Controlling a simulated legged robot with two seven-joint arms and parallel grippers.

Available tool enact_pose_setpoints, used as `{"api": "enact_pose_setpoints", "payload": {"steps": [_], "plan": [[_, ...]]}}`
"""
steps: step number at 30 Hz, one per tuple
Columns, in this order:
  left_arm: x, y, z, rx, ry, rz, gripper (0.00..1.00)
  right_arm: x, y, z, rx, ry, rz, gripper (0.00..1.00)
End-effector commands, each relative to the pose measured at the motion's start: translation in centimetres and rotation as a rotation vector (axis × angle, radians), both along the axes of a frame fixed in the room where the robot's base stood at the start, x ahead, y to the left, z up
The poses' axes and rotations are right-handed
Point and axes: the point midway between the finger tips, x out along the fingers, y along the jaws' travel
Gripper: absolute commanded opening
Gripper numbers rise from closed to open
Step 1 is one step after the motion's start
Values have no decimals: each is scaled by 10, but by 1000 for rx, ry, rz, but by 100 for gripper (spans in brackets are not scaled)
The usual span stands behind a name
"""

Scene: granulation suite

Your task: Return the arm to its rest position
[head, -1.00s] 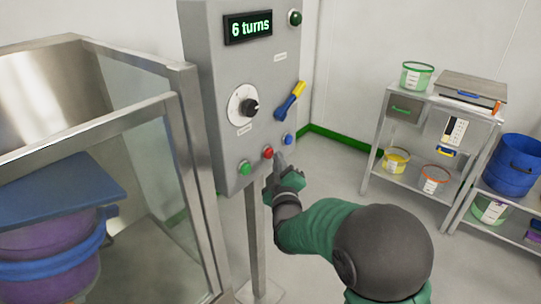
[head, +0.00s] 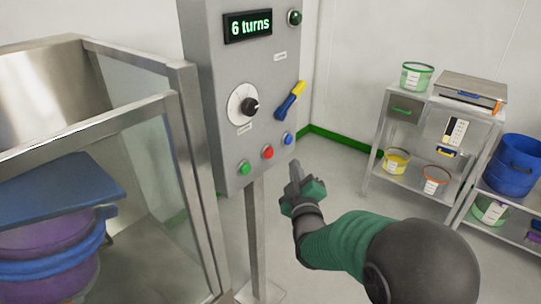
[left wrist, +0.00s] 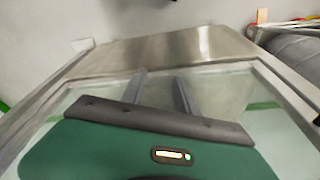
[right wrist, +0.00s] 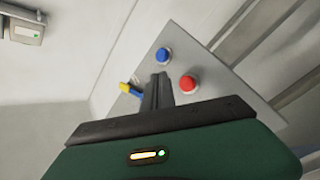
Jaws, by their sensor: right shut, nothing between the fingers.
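My right gripper (head: 295,165) is shut and empty, in front of and below the lower right corner of the grey control panel (head: 220,100). It looks apart from the panel. In the right wrist view its closed fingers (right wrist: 158,78) show near the blue button (right wrist: 162,56) and the red button (right wrist: 188,83). My left gripper is outside the head view. In the left wrist view its two fingers (left wrist: 162,82) stand apart with nothing between them, in front of a clear pane of the steel-framed enclosure (left wrist: 190,45).
The panel has a "6 turns" display (head: 249,26), a dial (head: 249,106), a blue-yellow lever (head: 290,101) and a green button (head: 245,168). A purple drum (head: 45,245) with a blue lid is inside the enclosure at left. A shelf (head: 375,150) stands right. Floor between is clear.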

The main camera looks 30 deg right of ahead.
Motion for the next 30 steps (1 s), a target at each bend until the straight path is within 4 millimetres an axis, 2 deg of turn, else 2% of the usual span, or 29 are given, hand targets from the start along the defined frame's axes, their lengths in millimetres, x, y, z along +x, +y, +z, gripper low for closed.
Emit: {"api": "enact_pose_setpoints", "payload": {"steps": [17,20,23,25,27,30], "plan": [[0,0,0,0,0,0,36,0,0,0,0,1,-1,0],[0,0,0,0,0,0,36,1,5,-8,32,25,14,0],[0,0,0,0,0,0,36,-1,28,-44,180,137,67,0],[0,0,0,0,0,0,36,-12,56,-86,349,279,105,0],[0,0,0,0,0,0,36,-35,85,-128,517,442,115,0],[0,0,0,0,0,0,36,-76,118,-174,700,648,77,0]]}}
